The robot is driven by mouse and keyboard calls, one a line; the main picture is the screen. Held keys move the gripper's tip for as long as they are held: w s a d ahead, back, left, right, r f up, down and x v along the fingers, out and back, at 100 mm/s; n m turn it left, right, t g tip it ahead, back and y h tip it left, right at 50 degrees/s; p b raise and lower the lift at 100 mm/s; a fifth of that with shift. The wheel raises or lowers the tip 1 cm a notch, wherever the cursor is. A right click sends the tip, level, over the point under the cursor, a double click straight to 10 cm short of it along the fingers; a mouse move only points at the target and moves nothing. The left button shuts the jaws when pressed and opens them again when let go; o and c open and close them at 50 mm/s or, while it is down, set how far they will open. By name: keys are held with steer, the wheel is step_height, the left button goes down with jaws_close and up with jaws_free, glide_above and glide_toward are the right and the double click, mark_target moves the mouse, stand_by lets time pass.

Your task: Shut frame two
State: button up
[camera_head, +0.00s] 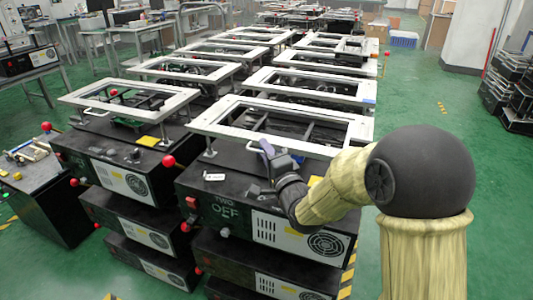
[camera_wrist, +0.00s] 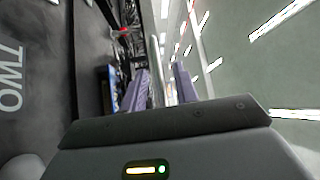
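Frame two is the pale rectangular metal frame (camera_head: 225,133) above the black box marked "TWO" and "OFF" (camera_head: 225,207). It lies roughly level, with a gap between it and the box top. A pale handle (camera_head: 252,149) shows at its front edge. My gripper (camera_head: 266,150) is at that front edge, close beside the handle. In the wrist view its two purple fingers (camera_wrist: 162,88) stand apart, with a thin pale bar (camera_wrist: 155,60) beyond and between them. I cannot tell whether they touch it. The "TWO" lettering (camera_wrist: 10,78) shows at the left there.
A similar box with a frame (camera_head: 130,97) and red knobs stands close on the left. More framed boxes (camera_head: 300,85) stand in rows behind. Green floor (camera_head: 430,95) is open to the right, with stacked black racks (camera_head: 508,95) beyond.

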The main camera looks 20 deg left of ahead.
jaws_close()
steer(key=shift+w+d+r+m+h+p, duration=0.15)
steer(key=shift+r+m+h+p, duration=0.15)
steer(key=shift+r+p, duration=0.9)
steer(key=shift+f, duration=0.15)
jaws_free()
steer(key=shift+a, duration=0.2)
steer(key=shift+s+d, duration=0.15)
steer(key=shift+s, duration=0.05)
